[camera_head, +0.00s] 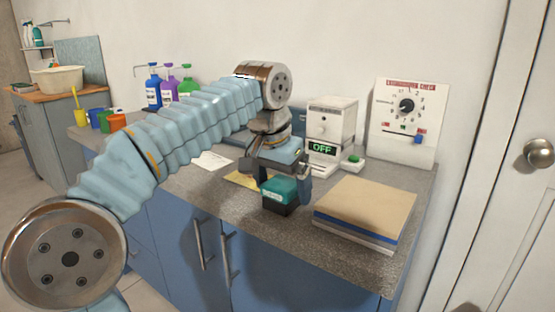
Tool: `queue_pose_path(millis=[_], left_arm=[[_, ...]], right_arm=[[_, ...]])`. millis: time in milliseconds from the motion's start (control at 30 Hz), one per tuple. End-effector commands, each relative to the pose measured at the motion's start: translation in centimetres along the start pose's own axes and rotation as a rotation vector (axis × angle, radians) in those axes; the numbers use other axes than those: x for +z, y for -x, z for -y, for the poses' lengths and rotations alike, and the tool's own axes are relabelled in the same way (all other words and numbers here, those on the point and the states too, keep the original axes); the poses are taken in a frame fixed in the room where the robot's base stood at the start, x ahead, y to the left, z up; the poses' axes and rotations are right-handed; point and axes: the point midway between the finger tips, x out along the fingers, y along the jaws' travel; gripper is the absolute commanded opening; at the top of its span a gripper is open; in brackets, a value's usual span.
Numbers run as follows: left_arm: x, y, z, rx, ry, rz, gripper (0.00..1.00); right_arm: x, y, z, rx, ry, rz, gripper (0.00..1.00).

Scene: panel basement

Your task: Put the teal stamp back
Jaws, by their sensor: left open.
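A teal-topped block with a dark lower part and a small pale label, which looks like the teal stamp (280,190), stands upright near the front edge of the grey speckled counter (240,215). My left gripper (284,178) points down over it. Its fingers are open, one at each side of the block's upper part; I cannot tell whether they touch it. The arm and gripper hide part of the counter behind the block. A yellow card or pad (241,180) lies just left of the gripper. My right gripper is not in view.
A stack of boards (365,208) lies close to the right of the block. Behind stand a white machine with a green OFF sign (321,148) and a dial panel (407,118). Bottles (153,90) and coloured cups (105,121) stand at the left. A paper sheet (211,161) lies flat.

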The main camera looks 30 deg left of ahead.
Motion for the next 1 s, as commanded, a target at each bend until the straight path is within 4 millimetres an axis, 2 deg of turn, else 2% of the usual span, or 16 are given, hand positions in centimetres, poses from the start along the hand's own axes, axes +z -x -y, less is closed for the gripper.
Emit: queue_pose_path(millis=[33, 200, 300, 400, 600, 1000], left_arm=[[-0.1, 1.4, 0.0, 0.000, 0.000, -0.004, 1.00], [-0.2, 5.6, -0.1, 0.000, -0.002, -0.005, 1.00], [-0.1, 7.7, -0.1, 0.002, -0.001, -0.005, 1.00], [-0.1, 8.9, -0.1, 0.001, -0.002, -0.004, 1.00], [0.0, 10.2, 0.0, 0.000, -0.001, 0.000, 1.00], [0.0, 10.3, 0.0, -0.001, 0.000, 0.000, 1.00]], right_arm=[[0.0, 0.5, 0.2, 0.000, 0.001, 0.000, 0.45], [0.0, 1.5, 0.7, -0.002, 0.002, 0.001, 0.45], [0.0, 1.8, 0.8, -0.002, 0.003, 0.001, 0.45], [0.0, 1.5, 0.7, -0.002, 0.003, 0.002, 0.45], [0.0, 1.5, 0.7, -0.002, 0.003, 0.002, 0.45], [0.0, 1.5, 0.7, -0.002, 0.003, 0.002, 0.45]])
